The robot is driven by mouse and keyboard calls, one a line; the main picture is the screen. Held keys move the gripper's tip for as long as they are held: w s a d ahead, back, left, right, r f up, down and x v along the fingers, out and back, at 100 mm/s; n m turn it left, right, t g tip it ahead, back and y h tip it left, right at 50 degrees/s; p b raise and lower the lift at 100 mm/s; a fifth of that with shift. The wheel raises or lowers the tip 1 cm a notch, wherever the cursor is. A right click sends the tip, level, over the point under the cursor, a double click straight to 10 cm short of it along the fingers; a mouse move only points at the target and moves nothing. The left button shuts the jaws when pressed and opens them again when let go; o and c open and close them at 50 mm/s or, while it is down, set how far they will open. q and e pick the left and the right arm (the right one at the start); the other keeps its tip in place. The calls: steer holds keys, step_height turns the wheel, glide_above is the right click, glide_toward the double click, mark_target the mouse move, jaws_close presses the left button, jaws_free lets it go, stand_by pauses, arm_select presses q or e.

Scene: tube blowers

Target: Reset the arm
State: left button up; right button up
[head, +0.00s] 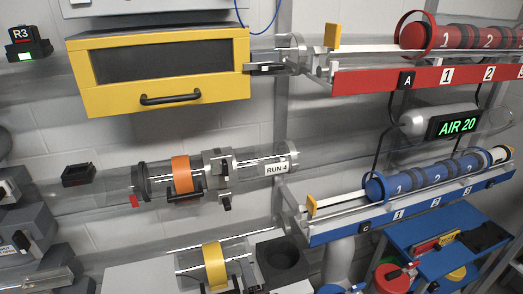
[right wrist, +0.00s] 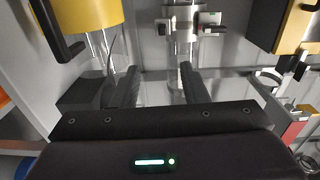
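My right gripper (right wrist: 160,92) shows in the right wrist view, with its two black fingers spread apart. Nothing is held between them; a clear pipe and metal fittings show through the gap beyond. A yellow cylindrical part with a black handle (right wrist: 88,22) is at the upper left of that view, apart from the fingers. In the head view I cannot make out either gripper with certainty. A yellow ring (head: 215,266) on a clear tube is at the bottom centre there, with dark parts beside it. My left gripper is not seen.
A yellow-framed box (head: 165,108) hangs at upper left. An orange ring (head: 181,172) sits on the RUN 4 tube. Red (head: 425,78) and blue (head: 400,215) racks hold numbered canisters at right. A blue table (head: 420,240) with coloured items is at lower right. Pipes and fixtures crowd the space.

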steer(key=s+d+f+n+g+h, duration=0.2)
steer(key=d+f+n+g, duration=0.5)
steer(key=d, duration=0.3)
steer(key=s+d+n+g+h, duration=0.3)
steer(key=s+d+n+g, duration=0.3)
steer(key=s+d+n, duration=0.45)
step_height(320, 180, down, 25)
steer(key=s+d+m+g+p, duration=0.1)
steer(key=s+d+g+p, duration=0.1)
steer(key=p, duration=0.2)
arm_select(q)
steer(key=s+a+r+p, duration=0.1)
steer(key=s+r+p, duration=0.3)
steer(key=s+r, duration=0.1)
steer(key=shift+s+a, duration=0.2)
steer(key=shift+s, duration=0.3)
arm_select(e)
steer(key=s+d+f+g, duration=0.1)
steer(key=s+d+f, duration=0.2)
steer(key=s+f, duration=1.3)
steer(key=s, duration=0.4)
steer(key=shift+d+h, duration=0.15)
steer(key=shift+h, duration=0.15)
